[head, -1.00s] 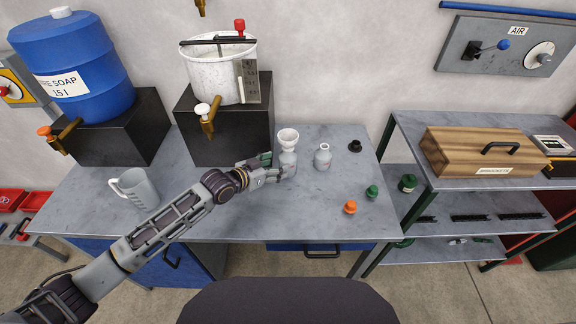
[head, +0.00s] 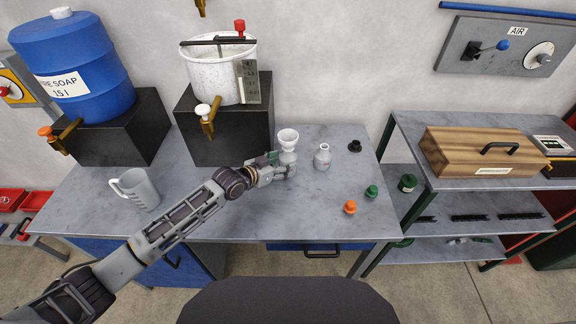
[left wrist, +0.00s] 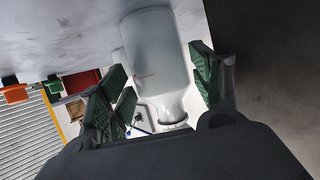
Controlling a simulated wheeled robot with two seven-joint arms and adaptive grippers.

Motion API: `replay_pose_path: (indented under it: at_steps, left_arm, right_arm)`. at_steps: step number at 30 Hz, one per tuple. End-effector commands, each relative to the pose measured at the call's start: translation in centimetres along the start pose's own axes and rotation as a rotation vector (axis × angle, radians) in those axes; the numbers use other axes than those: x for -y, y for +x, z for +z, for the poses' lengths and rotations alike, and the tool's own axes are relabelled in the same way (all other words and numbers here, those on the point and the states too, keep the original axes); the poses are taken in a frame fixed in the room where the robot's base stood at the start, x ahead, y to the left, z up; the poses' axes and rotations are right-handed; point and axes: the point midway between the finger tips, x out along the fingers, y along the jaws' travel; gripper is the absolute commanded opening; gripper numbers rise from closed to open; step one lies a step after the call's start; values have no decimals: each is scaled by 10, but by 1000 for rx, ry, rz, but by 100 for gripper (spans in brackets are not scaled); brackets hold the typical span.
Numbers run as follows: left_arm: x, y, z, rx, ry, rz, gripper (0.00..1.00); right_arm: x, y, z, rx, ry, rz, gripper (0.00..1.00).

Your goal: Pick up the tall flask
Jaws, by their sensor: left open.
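A pale grey flask (head: 288,157) with a white funnel-like top (head: 288,137) stands upright on the workbench. A second, narrow-necked grey flask (head: 322,158) with a small red mark stands just right of it. I cannot tell for sure which is the taller. My left gripper (head: 281,167) is open at the first flask, low on its body. In the left wrist view a flask body (left wrist: 157,62) lies between the green-padded fingers (left wrist: 158,92), with a gap at the right finger; contact at the left is unclear. My right gripper is not in view.
A grey mug (head: 137,188) stands left on the bench (head: 240,222). Orange (head: 350,207), green (head: 371,191) and black (head: 355,146) stoppers lie to the right. A white bucket (head: 220,75) with a tap stands on a black block (head: 240,135) behind. The front middle of the bench is clear.

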Motion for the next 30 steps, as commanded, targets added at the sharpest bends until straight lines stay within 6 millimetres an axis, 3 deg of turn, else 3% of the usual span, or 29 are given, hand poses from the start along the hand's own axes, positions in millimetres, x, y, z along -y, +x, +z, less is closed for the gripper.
replay_pose_path:
  at_steps: [15,30]
  left_arm:
    - [-1,38,2,0,-1,0,64]
    - [-1,40,2,0,0,0,64]
  right_arm:
    - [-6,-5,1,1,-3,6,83]
    - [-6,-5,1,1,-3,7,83]
